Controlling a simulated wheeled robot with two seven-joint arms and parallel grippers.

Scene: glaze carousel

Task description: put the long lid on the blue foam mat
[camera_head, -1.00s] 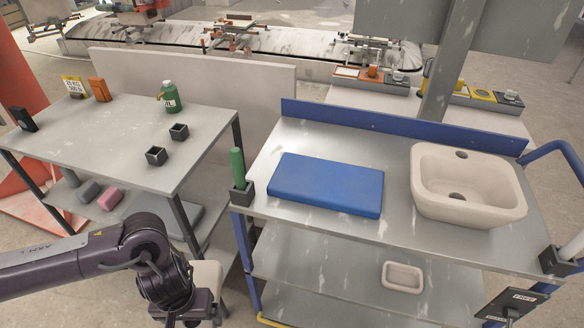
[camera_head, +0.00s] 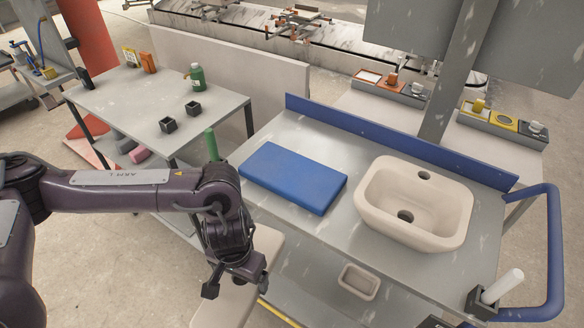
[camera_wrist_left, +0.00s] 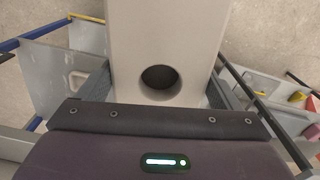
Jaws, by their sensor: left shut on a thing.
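The long lid (camera_head: 268,246) is a pale beige slab, held low beside the left end of the cart and partly hidden by my wrist in the head view. My left gripper (camera_head: 238,284) is shut on it. In the left wrist view the lid (camera_wrist_left: 160,30) runs away from the jaws, with a round dark hole near the gripper. The blue foam mat (camera_head: 293,178) lies flat and bare on the cart top, up and to the right of the gripper. The lid and mat are apart. My right gripper is out of view.
A beige basin (camera_head: 368,215) stands on the cart right of the mat. A blue raised edge (camera_head: 400,146) runs along the back. A grey table (camera_head: 140,105) stands at left.

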